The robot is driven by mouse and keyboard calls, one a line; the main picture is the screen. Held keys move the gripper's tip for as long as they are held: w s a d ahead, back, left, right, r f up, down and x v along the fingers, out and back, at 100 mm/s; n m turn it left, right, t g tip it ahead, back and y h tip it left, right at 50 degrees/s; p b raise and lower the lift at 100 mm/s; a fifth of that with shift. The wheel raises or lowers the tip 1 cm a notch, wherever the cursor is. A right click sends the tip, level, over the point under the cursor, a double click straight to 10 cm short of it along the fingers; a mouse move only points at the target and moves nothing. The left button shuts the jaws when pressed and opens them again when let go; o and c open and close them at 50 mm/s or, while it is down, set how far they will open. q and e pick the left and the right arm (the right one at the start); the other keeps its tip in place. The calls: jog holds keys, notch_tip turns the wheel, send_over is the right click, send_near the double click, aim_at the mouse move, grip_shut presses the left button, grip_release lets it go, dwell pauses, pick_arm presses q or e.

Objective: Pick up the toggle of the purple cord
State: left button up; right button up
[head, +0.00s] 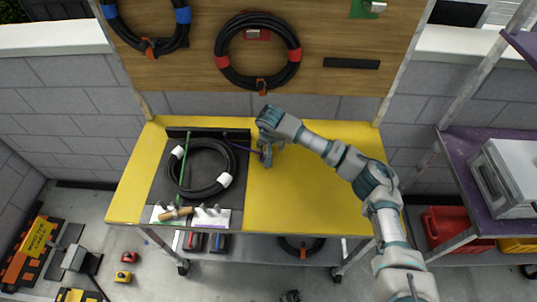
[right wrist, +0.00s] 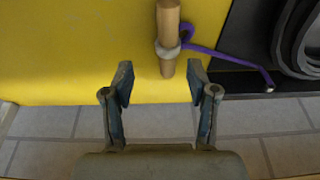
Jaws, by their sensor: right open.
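The wooden toggle (right wrist: 168,38) of the purple cord is a light brown rod over the yellow table in the right wrist view. The purple cord (right wrist: 228,57) wraps around it and runs right onto a black mat. In the head view the purple cord (head: 228,147) crosses the far part of the coiled black cable, and my right gripper (head: 267,154) largely hides its toggle. In the right wrist view my right gripper (right wrist: 160,82) is open. My left gripper is not in view.
The yellow table (head: 310,190) is clear on the right. A wooden board (head: 335,30) stands behind.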

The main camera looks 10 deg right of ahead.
aim_at(266, 153)
jog(key=shift+f, duration=0.35)
jog(key=f, duration=0.2)
jog(key=w+f, duration=0.1)
jog(key=shift+w+a+f, duration=0.1)
jog(key=shift+a+f, duration=0.25)
jog(key=shift+a, duration=0.05)
jog(key=shift+w+a+f, duration=0.15)
jog(key=shift+a+f, duration=0.15)
jog(key=shift+f, duration=0.05)
jog(key=shift+d+r, duration=0.1)
jog(key=shift+d, duration=0.5)
grip_shut()
